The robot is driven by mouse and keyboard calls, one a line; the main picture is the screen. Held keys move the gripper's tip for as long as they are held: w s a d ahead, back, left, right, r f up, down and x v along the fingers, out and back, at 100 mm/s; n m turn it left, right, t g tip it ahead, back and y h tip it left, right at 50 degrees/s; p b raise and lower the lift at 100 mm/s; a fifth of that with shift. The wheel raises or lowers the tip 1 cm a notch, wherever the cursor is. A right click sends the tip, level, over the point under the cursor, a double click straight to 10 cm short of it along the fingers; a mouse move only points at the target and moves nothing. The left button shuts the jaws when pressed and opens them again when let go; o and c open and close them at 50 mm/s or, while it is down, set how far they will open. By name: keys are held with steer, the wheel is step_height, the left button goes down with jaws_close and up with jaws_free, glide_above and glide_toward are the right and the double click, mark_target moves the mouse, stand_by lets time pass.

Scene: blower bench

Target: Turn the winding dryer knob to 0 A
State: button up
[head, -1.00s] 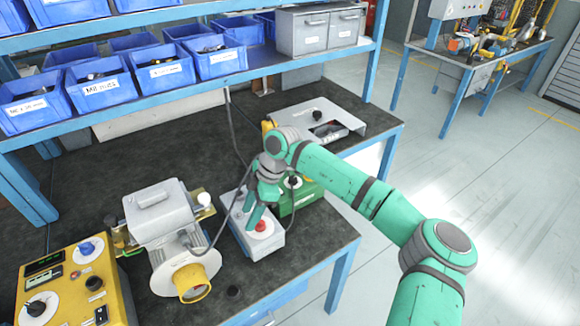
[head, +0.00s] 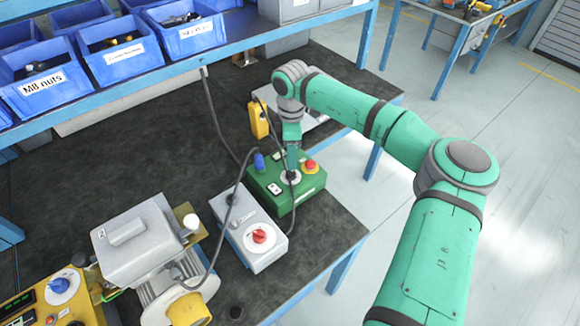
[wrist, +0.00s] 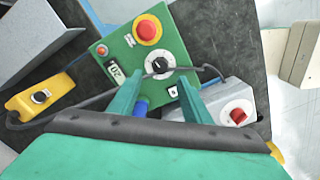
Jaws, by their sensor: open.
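A green control box (head: 309,192) stands on the bench right of centre. It has a black knob on a white dial (head: 290,177), a red push button on yellow (head: 310,167) and a small display. No label naming it can be read. In the wrist view the knob (wrist: 158,65) lies just past my fingertips, between their lines, and a dark cable crosses close to it. My gripper (wrist: 158,88) is open and empty, pointing down over the dial. It also shows in the head view (head: 291,165), where it partly hides the knob. The knob's exact setting is too small to read.
A grey box with a red knob (head: 259,236) stands beside the green box, and a cable loops between them. A yellow device (head: 259,120) is behind. A grey motor (head: 140,243) and yellow panel (head: 25,300) stand left. The blue-bin shelf overhangs the back.

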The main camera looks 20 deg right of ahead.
mark_target(291, 172)
step_height(291, 172, down, 8)
steer(key=shift+r, duration=0.1)
stand_by(0.4)
steer(key=c, duration=1)
